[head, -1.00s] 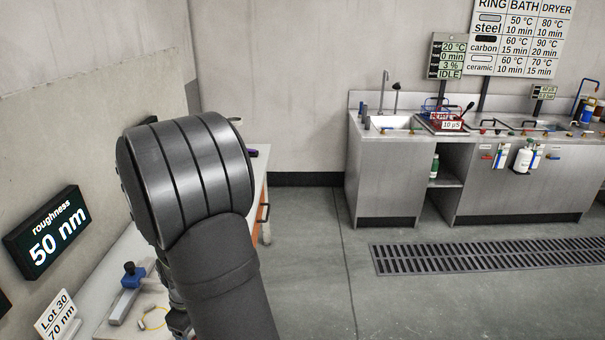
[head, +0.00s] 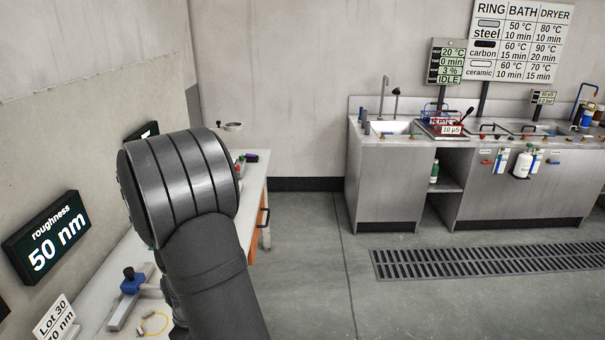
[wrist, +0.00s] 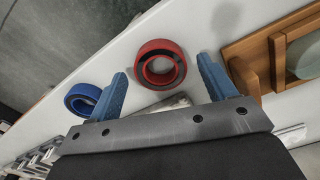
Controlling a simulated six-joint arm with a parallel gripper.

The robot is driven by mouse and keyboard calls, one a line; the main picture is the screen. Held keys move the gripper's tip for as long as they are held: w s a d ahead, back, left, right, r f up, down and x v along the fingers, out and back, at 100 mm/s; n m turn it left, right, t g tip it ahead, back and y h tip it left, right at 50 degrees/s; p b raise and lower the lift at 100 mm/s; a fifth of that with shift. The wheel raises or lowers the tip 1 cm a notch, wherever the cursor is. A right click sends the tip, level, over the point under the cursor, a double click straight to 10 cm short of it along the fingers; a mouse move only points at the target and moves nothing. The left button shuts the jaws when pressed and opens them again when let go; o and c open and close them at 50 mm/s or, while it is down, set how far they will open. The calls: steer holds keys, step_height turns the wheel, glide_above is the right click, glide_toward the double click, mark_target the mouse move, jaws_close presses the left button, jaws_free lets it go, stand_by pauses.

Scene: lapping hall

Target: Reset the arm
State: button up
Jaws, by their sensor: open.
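My gripper (wrist: 166,88) shows in the wrist view with its two blue fingers spread apart and nothing held between them. Below it lies a white bench top (wrist: 205,22). A red ring (wrist: 142,72) lies on the bench, showing between and beyond the fingers. A blue ring (wrist: 72,101) lies left of the left finger. In the head view my dark arm covers much of the bench (head: 258,172), and the gripper itself is hidden there.
A wooden stand (wrist: 262,62) is close to the right finger. A blue-topped fixture (head: 131,282) sits on the near bench, below a roughness display (head: 45,240). A steel sink counter (head: 390,180) stands at the back right. The floor (head: 310,270) between is clear.

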steer(key=shift+f, duration=0.9)
step_height(320, 180, up, 5)
steer(key=shift+f, duration=0.1)
steer(key=d+r, duration=0.7)
steer(key=d, duration=0.4)
steer(key=w+a+r+n, duration=0.1)
steer(key=w+a+n, duration=0.1)
steer(key=w+a, duration=0.4)
steer(key=w+a+r+n, duration=0.1)
steer(key=w+a+n, duration=0.2)
steer(key=a, duration=0.6)
steer(key=shift+m, duration=0.3)
steer(key=a+f, duration=0.2)
steer(key=a, duration=0.1)
steer(key=s+a+f, duration=0.1)
steer(key=a+f, duration=0.2)
steer(key=a, duration=0.1)
steer(key=s+a+f, duration=0.1)
steer(key=a+f, duration=0.1)
steer(key=a, duration=0.1)
steer(key=shift+s+a+f, duration=0.2)
steer(key=shift+a+f, duration=0.05)
steer(key=shift+a, duration=0.15)
